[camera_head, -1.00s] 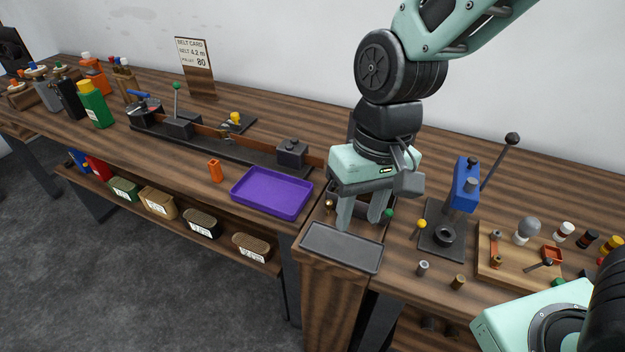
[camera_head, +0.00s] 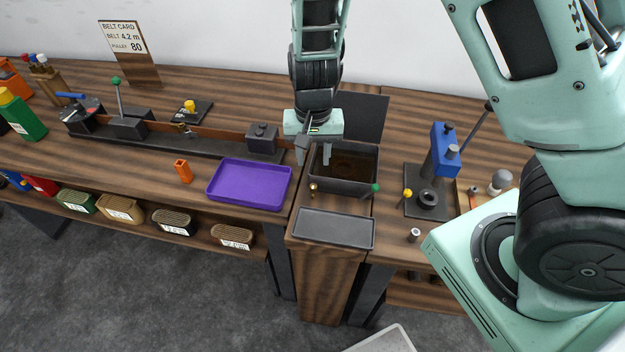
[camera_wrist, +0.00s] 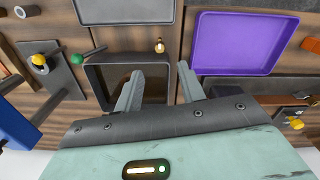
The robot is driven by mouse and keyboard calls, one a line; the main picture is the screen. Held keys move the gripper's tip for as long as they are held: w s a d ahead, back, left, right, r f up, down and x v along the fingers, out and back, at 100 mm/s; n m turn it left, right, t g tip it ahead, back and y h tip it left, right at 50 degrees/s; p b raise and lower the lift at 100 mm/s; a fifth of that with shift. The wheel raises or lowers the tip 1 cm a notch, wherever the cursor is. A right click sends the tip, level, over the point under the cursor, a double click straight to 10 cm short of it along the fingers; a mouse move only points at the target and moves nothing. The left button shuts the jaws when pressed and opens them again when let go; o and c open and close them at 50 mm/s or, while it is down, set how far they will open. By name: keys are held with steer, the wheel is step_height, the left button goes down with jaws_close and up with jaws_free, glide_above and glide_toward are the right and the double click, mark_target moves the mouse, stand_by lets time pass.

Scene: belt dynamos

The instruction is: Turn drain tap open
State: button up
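A dark open tank (camera_head: 374,163) with brownish contents stands in the bench, right of the purple tray. A small brass fitting (camera_head: 313,188) is at its front left, and a green-knobbed lever (camera_head: 376,188) is at its front right. I cannot tell for sure which of the two is the drain tap. In the wrist view the brass fitting (camera_wrist: 159,46) and the green knob (camera_wrist: 76,58) show beyond the fingers. My gripper (camera_head: 313,158) is at the tank's back left, fingers apart and empty. The wrist view shows the gripper (camera_wrist: 160,69) touching neither fitting.
A grey shallow tray (camera_head: 333,229) lies in front of the tank. The purple tray (camera_head: 249,184) is to its left. A blue press (camera_head: 440,155) and a yellow-knobbed pin (camera_head: 407,194) stand to the right. A dark upright panel (camera_head: 366,117) is behind the tank.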

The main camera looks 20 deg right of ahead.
mark_target(313, 186)
step_height(313, 186, down, 9)
steer(key=shift+f, duration=0.1)
steer(key=shift+c, duration=0.2)
jaws_close()
